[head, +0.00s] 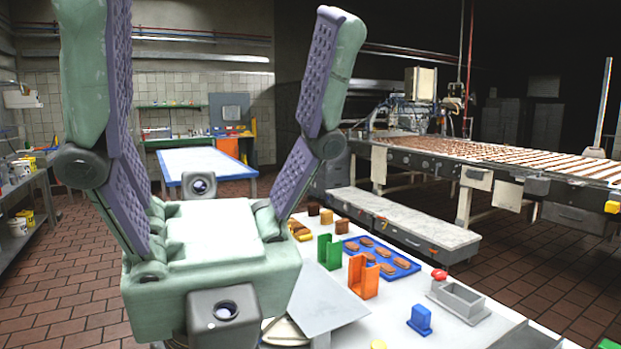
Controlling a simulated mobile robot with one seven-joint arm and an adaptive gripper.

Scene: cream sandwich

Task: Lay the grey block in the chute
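My gripper (218,60) fills the left and middle of the head view. Its two green fingers with purple pads stand wide apart, with nothing between them. A grey sloped sheet (325,302), which may be the chute, is on the white table to the right of my gripper's base and partly hidden behind it. A grey open-topped box (462,299) stands farther right on the table. I cannot make out a separate grey block with certainty; my gripper hides part of the table.
The white table (395,320) also holds a green holder (329,252), an orange holder (363,277), a blue tray (404,267) of brown sandwiches, a blue piece (420,320) and a red button (439,274). Several small brown and yellow blocks stand at its far end. A conveyor (500,165) runs behind.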

